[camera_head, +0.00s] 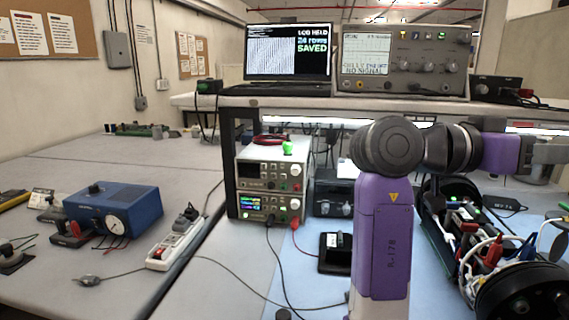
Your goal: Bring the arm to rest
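My purple and grey arm rises from the bottom edge right of centre, bends at a dark grey joint, and reaches level to the right. My gripper (551,153) is only partly in view at the right edge, grey and cut off by the frame. Its fingertips cannot be made out, and neither can anything in it. Below it on the blue bench mat lies a long dark cylinder assembly (470,235) with wires, clips and green boards. A large black round end faces the front. The gripper is above and apart from it in the picture.
A shelf (300,101) carries a laptop (288,55) reading "LOG HELD, SAVED" and an instrument (402,60) reading "NO SIGNAL". Power supplies (270,185) stand under it. A blue gauge box (112,208) and a power strip (175,243) are left. Cables cross the bench front.

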